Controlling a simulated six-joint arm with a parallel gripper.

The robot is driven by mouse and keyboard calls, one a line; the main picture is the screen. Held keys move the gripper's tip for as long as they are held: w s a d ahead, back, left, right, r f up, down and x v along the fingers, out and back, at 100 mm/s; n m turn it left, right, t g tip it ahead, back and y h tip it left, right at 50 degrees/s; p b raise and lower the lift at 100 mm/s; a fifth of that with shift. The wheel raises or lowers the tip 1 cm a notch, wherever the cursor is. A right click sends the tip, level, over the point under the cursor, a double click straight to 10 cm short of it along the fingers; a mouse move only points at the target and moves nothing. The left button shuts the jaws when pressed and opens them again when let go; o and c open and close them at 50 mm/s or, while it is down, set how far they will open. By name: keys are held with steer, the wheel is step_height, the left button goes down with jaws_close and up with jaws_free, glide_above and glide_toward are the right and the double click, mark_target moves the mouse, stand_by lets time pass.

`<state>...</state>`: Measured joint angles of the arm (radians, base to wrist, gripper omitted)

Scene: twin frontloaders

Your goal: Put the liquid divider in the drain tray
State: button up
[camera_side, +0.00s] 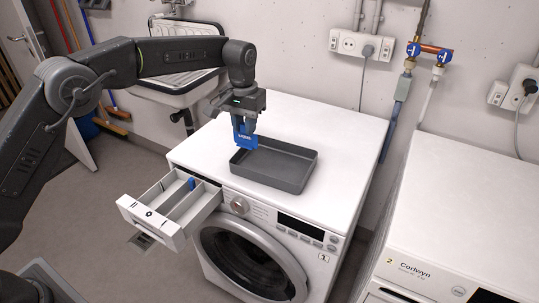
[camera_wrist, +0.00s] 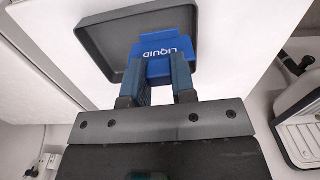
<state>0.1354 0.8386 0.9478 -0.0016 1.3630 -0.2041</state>
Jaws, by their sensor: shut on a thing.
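The liquid divider is a blue plate (camera_side: 245,141) with white lettering; the wrist view shows it marked LIQUID (camera_wrist: 165,54). My gripper (camera_side: 243,126) is shut on it and holds it at the left end of the drain tray. The drain tray is a dark grey, shallow, rectangular tray (camera_side: 300,153) on top of the left washing machine; it also shows in the wrist view (camera_wrist: 97,24). In the wrist view the divider overlaps the tray's rim and floor. I cannot tell whether it touches the tray. My gripper's fingers (camera_wrist: 158,85) hide part of the divider.
The left machine's detergent drawer (camera_side: 160,220) is pulled out, with a small blue piece (camera_side: 191,184) inside. A second machine marked Corlwyn (camera_side: 460,240) stands at the right. A sink (camera_side: 180,80) is behind at left. The white top (camera_side: 340,125) around the tray is clear.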

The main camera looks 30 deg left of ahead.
steer(key=shift+w+d+f, duration=0.25)
steer(key=shift+d+f, duration=0.75)
steer(key=shift+f, duration=0.25)
steer(key=shift+w+d+f, duration=0.2)
steer(key=shift+d+f, duration=0.75)
steer(key=shift+f, duration=0.35)
steer(key=shift+w+d+f, duration=0.25)
steer(key=shift+d+f, duration=0.75)
steer(key=shift+f, duration=0.25)
steer(key=shift+f, duration=0.25)
steer(key=shift+f, duration=0.35)
steer(key=o, duration=0.8)
steer(key=shift+c, duration=0.2)
steer(key=shift+r, duration=0.1)
step_height(320, 180, up, 13)
